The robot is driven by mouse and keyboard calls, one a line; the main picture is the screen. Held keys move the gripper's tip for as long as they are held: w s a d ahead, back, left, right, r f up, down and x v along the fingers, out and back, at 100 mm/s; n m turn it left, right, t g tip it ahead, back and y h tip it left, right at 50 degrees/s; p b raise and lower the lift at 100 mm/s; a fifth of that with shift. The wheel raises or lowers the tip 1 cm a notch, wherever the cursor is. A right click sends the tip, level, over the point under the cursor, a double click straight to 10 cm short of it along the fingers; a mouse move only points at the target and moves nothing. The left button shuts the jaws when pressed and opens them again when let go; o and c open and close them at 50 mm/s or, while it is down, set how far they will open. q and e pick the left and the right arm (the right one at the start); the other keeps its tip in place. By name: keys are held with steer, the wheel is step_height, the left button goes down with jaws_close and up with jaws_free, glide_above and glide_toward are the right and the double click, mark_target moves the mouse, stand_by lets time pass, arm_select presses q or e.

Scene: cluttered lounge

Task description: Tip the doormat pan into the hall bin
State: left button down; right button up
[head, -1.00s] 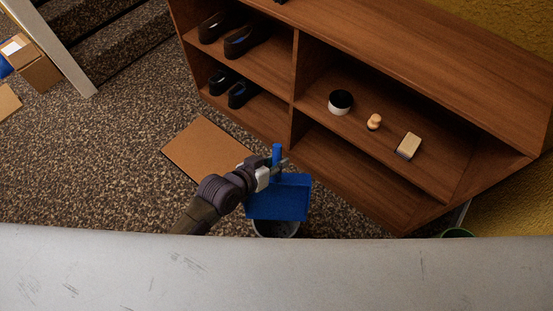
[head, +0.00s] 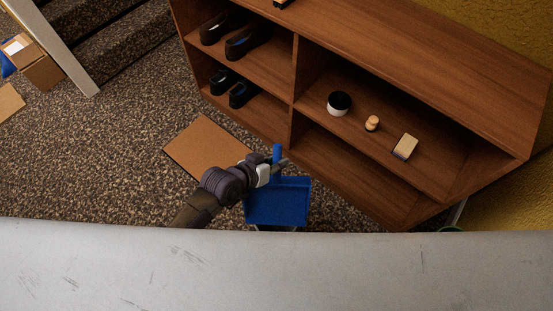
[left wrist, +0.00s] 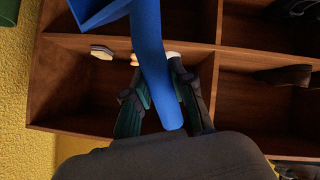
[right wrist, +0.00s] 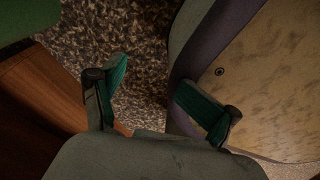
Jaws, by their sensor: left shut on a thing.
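The blue pan (head: 278,203) hangs from my left gripper (head: 276,167), which is shut on its upright handle (head: 277,153). In the left wrist view the blue handle (left wrist: 152,65) runs between the two fingers, and part of the pan (left wrist: 92,12) shows at the top. No contents can be made out in the pan. A sliver of the bin (head: 275,228) shows below the pan; the rest is hidden by the pan and the pale foreground surface. My right gripper (right wrist: 155,100) is open and empty.
A wooden shelf unit (head: 400,75) stands close behind the pan, holding dark shoes (head: 248,41), a cup (head: 339,103), a small wooden knob (head: 372,123) and a brush (head: 405,146). A green container (head: 450,229) shows at the right. Cardboard boxes (head: 42,72) and stairs are at far left.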

mark_target(277, 158)
arm_select(q)
steer(key=shift+r+g+p, duration=0.4)
steer(key=shift+g+p, duration=0.1)
steer(key=shift+p, duration=0.5)
steer(key=shift+w+r+p, duration=0.1)
steer(key=shift+r+p, duration=0.1)
steer(key=shift+p, duration=0.15)
arm_select(e)
steer(key=s+d, duration=0.1)
steer(key=s, duration=0.5)
arm_select(q)
step_height(277, 158, up, 2)
steer(key=g+p, duration=0.1)
steer(key=p, duration=0.1)
steer(key=n+g+p, duration=0.1)
steer(key=p, duration=0.1)
steer(key=g+p, duration=0.2)
steer(key=p, duration=0.1)
steer(key=shift+r+n+y, duration=0.25)
steer(key=shift+n+y, duration=0.15)
steer(key=shift+r+g+p, duration=0.4)
steer(key=shift+g+p, duration=0.3)
steer(key=shift+g, duration=0.1)
steer(key=shift+r+n+g, duration=0.1)
steer(key=shift+n+g, duration=0.3)
steer(key=shift+g, duration=0.2)
arm_select(e)
step_height(277, 158, up, 9)
steer(key=shift+w, duration=0.3)
